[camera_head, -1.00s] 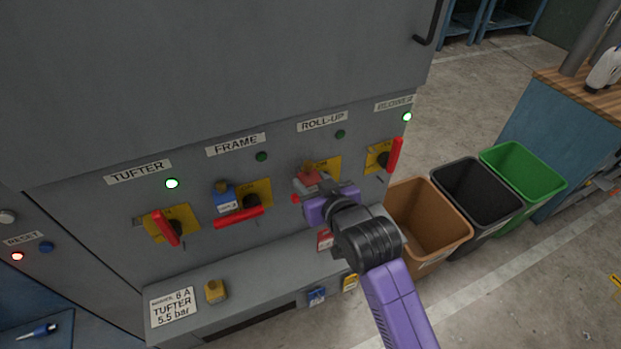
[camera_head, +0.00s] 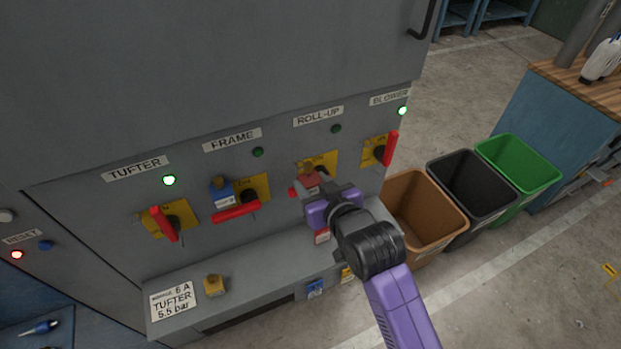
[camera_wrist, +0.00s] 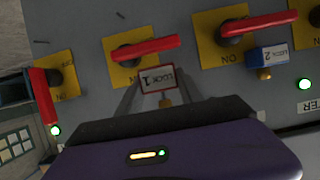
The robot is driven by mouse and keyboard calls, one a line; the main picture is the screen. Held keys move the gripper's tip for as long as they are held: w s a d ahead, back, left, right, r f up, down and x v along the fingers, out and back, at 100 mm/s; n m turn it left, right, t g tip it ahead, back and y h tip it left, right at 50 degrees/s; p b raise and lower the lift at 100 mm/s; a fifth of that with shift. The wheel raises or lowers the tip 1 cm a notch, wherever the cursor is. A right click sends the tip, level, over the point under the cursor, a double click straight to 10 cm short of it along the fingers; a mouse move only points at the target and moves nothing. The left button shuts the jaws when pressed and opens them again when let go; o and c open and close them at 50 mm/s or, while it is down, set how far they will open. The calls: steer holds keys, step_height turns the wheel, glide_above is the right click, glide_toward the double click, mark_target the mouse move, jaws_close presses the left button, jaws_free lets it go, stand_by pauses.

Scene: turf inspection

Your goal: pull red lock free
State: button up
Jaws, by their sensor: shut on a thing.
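The red lock (camera_head: 311,179) is at the ROLL-UP switch. In the wrist view its label reads LOCK 1 (camera_wrist: 158,78), and it sits between the fingertips. My gripper (camera_wrist: 157,88) is shut on it; in the head view the gripper (camera_head: 314,192) comes from the lower right and partly covers lock and switch. The ROLL-UP red handle (camera_wrist: 145,48) lies sideways across its yellow plate (camera_head: 324,161), just above the lock in the wrist view. I cannot tell whether the shackle is still in the switch.
The blue lock (camera_head: 222,193) hangs at the FRAME switch, beside its red handle (camera_head: 237,212). The BLOWER handle (camera_head: 391,149) stands upright to the right. A grey ledge (camera_head: 245,265) with a yellow lock (camera_head: 213,285) runs below. Bins, including a brown one (camera_head: 425,222), stand at right.

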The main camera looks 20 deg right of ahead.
steer(key=shift+s+r+p, duration=0.1)
steer(key=shift+s+p, duration=0.35)
steer(key=shift+s, duration=1.45)
